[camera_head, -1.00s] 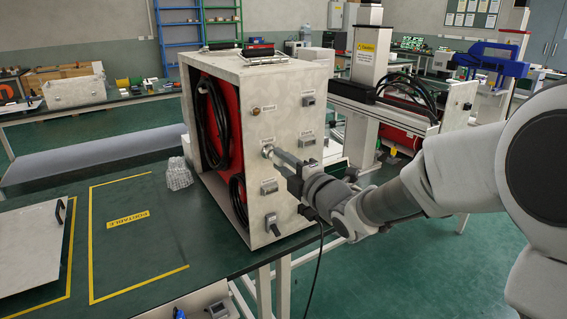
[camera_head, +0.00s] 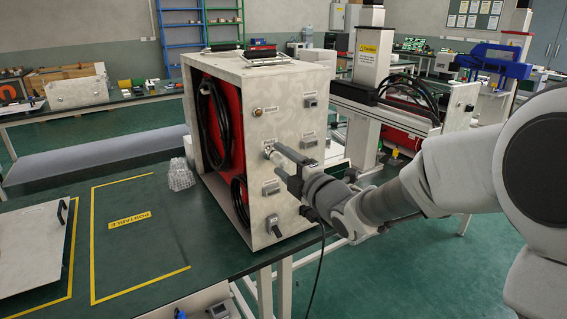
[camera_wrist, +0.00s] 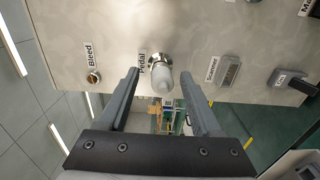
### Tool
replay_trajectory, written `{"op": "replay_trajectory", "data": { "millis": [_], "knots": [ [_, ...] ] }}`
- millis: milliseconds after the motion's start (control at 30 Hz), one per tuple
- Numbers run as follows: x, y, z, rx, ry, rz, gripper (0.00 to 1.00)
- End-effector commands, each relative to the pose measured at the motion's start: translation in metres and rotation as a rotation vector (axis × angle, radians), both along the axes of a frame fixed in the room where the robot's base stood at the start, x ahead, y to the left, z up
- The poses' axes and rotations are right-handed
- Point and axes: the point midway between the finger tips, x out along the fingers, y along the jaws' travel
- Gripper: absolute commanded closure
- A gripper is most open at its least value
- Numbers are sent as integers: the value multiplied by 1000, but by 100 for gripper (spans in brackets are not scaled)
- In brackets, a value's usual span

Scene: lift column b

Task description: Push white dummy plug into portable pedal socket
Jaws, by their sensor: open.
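The white dummy plug (camera_wrist: 162,84) sits at the pedal socket (camera_wrist: 157,61), a metal ring beside the "Pedal" label on the panel. The plug's rounded white end points out toward my wrist; its inner end is hidden, so its seating depth cannot be told. My gripper (camera_wrist: 161,78) is open, with one finger on each side of the plug and a visible gap on both sides. In the head view my gripper (camera_head: 278,157) is close to the front panel of the portable cabinet (camera_head: 292,112), at the pedal socket (camera_head: 267,149).
A "Bleed" fitting (camera_wrist: 93,77) and a "Scanner" port (camera_wrist: 229,71) flank the socket. A lower connector (camera_head: 273,226) juts from the panel. A clear plastic object (camera_head: 180,175) stands left of the cabinet. The yellow-outlined "Portable" area (camera_head: 135,250) is empty.

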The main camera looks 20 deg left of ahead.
Motion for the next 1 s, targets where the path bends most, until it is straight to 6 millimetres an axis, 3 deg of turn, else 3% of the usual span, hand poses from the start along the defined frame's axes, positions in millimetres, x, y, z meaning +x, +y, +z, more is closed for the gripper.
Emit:
{"op": "replay_trajectory", "data": {
  "millis": [267, 700, 1000],
  "knots": [
    [-13, -17, 0, -2, -1, -2, 34],
    [-80, -95, 1, -1, -1, -4, 34],
    [-109, -128, 1, 0, 0, -2, 34]
  ]
}}
